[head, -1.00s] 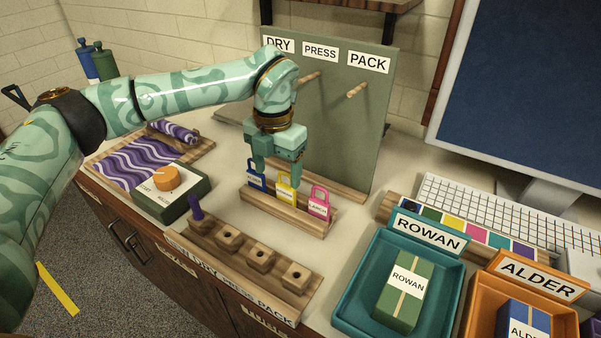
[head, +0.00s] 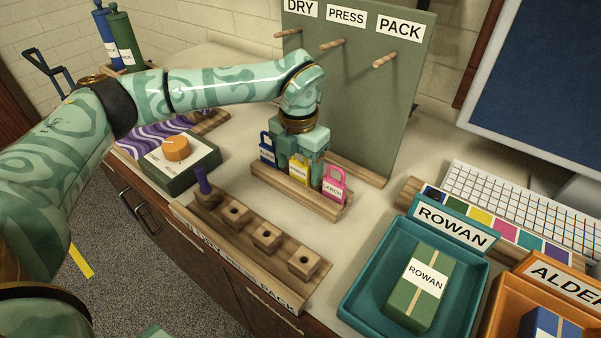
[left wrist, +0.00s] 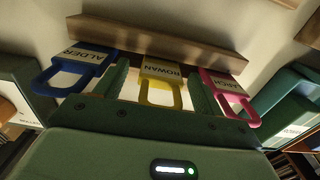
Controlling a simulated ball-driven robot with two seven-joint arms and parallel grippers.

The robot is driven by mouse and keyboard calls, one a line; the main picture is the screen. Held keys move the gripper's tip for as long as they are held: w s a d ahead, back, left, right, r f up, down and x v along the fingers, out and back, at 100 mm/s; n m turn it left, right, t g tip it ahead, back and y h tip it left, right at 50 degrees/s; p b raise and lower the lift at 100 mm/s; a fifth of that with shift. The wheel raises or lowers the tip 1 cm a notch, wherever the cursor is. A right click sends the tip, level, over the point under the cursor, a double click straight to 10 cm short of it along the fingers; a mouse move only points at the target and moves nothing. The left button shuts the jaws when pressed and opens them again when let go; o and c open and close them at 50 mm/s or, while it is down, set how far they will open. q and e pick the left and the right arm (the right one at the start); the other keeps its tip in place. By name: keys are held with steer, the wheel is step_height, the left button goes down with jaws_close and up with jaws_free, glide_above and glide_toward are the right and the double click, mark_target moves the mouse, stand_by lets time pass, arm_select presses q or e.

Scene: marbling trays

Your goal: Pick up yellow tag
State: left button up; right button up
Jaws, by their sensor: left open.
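The yellow tag (head: 298,172) stands in the wooden rack between a blue tag and a pink tag. In the left wrist view the yellow tag (left wrist: 161,72) has a label that reads ROWAN upside down, and a loop handle. My left gripper (head: 300,168) is open, with one finger on each side of the yellow tag. The left wrist view shows a gap between its fingers (left wrist: 158,88) and the tag. In the head view the gripper hides the tag's upper part. My right gripper is not in view.
A board with pegs (head: 350,95) rises behind the rack (head: 290,192). A block strip (head: 250,250) lies in front. The teal ROWAN tray (head: 355,310) is at right.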

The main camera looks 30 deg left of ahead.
arm_select(q)
steer(key=shift+r, duration=0.1)
jaws_close()
steer(key=shift+r, duration=0.1)
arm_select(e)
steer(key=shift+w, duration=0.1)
